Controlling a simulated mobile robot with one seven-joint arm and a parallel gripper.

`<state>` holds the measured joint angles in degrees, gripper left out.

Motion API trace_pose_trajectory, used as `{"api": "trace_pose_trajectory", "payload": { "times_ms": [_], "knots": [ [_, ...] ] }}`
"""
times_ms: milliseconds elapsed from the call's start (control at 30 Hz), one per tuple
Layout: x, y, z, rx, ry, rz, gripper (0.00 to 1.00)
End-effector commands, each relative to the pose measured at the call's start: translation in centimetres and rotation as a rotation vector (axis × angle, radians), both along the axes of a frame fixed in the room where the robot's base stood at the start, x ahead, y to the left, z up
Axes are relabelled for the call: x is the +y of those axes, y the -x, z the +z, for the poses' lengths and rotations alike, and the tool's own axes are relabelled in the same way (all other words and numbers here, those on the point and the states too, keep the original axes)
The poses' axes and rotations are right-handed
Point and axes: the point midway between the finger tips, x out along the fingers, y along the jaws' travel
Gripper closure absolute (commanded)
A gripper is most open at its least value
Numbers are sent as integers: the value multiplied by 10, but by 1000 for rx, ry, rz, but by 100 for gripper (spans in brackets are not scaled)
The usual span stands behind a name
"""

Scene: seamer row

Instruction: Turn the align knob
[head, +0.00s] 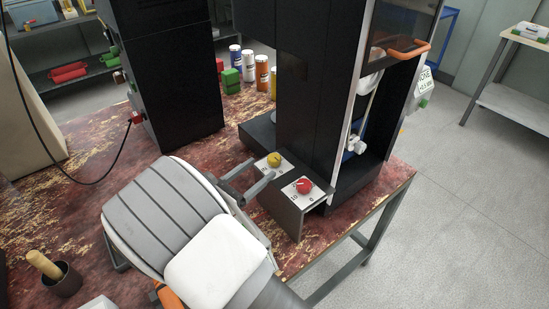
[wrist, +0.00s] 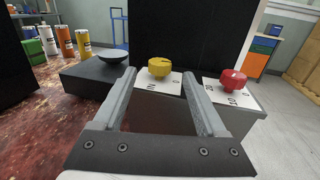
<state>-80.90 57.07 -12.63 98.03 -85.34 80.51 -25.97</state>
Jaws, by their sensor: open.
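A yellow knob (head: 274,159) and a red knob (head: 303,186) sit on white plates on a dark bracket at the front of the black machine. I cannot tell from the markings which one is the align knob. In the wrist view the yellow knob (wrist: 159,67) lies ahead, between the fingertips in the picture. The red knob (wrist: 233,80) is outside the right finger. My gripper (head: 259,169) is open and empty, its fingers pointing at the yellow knob. It seems just short of the knob; contact cannot be made out.
The black machine column (head: 307,95) rises behind the knobs. A dark round dish (wrist: 97,56) sits on a black base left of the yellow knob. Several coloured cans (head: 262,72) stand behind. A cup with a wooden handle (head: 62,280) is at the lower left of the table.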

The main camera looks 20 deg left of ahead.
Motion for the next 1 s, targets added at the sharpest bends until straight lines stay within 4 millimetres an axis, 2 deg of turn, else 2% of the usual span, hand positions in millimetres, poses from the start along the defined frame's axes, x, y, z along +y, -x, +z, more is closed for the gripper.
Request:
{"api": "trace_pose_trajectory", "payload": {
  "times_ms": [100,333,500,767,1000],
  "knots": [
    [-8,-25,-1,0,-1,-4,26],
    [-17,-57,-1,0,0,-2,26],
    [-20,-67,0,0,0,-1,26],
    [-20,-67,0,0,0,-1,26],
    [-20,-67,0,0,-1,-1,67]
  ]
}}
